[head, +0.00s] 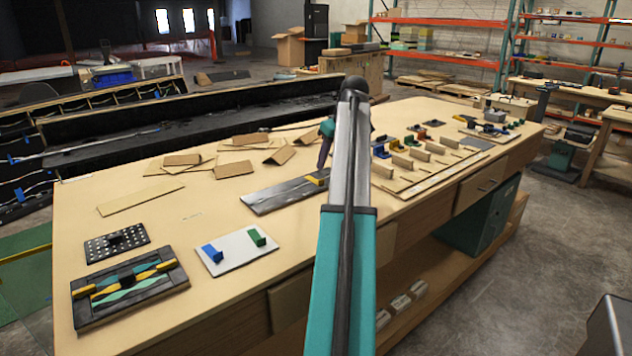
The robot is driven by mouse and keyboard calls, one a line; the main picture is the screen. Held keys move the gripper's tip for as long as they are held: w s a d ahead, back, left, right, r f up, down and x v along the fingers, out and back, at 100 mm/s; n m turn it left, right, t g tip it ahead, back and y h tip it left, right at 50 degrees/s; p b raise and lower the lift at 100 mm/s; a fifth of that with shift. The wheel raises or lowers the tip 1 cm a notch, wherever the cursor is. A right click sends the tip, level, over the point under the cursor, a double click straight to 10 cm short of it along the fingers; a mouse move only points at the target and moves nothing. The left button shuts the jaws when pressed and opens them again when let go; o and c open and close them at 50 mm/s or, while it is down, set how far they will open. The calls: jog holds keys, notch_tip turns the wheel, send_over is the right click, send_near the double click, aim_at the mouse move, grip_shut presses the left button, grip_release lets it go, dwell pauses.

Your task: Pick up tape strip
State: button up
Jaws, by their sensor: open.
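My gripper (323,160) is partly hidden behind my own teal and grey arm. It points down over the middle of the workbench (160,240), and its jaws are open. Just below it, a small yellow piece (318,178) lies at the right end of a long dark grey plate (280,195). I cannot tell whether the jaws touch the yellow piece. No thing is clearly recognisable as the tape strip. A thin tan strip (140,199) lies flat on the bench at the left, well apart from my gripper.
A white plate (238,263) with blue and green blocks, a black perforated plate (117,242) and a dark framed panel (128,311) are at front left. Cardboard pieces (234,170) lie behind. A board with several blocks (428,178) is at right. Bare bench lies between.

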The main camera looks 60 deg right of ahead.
aim_at(322, 180)
jog(key=shift+x, duration=1.3)
jog(key=shift+p+x, duration=0.35)
jog(key=shift+x, duration=2.25)
jog(key=shift+a, duration=0.1)
grip_shut()
